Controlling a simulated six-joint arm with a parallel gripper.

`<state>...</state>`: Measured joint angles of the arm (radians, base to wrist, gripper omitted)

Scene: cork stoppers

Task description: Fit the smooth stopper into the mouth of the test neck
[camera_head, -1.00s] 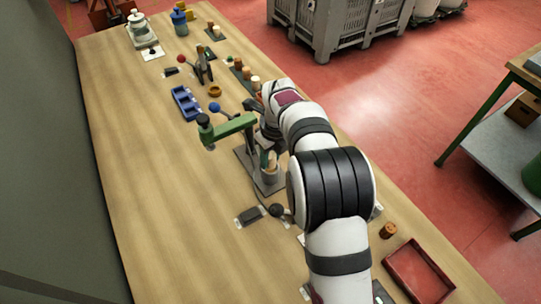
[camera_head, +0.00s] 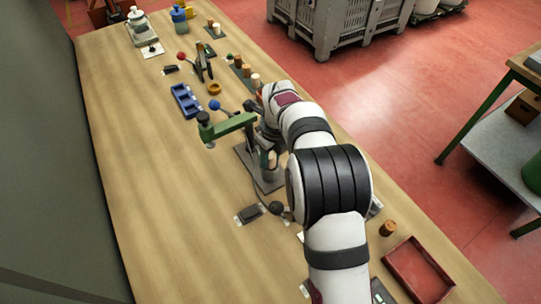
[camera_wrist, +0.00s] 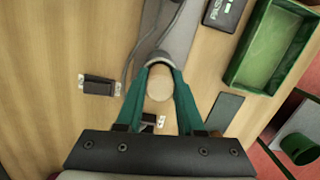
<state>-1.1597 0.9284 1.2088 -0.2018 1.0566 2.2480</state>
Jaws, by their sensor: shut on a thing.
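My gripper (camera_wrist: 159,80) shows in the wrist view with two teal fingers, shut on a pale tan stopper (camera_wrist: 159,88) with a round top. A grey round rim (camera_wrist: 160,60), which looks like the mouth of the test neck, shows just past the fingertips. Whether the stopper touches or enters the mouth is hidden by the stopper and fingers. In the head view the grey base plate (camera_head: 246,158) stands mid-table, with my arm over it and hiding most of the fingers and neck.
A green clamp arm (camera_head: 228,126) stands left of my gripper. A dark block (camera_head: 250,211) with a cable lies in front. A blue tray (camera_head: 186,100), a red tray (camera_head: 418,270) and a loose cork (camera_head: 388,229) are on the table. The left side is clear.

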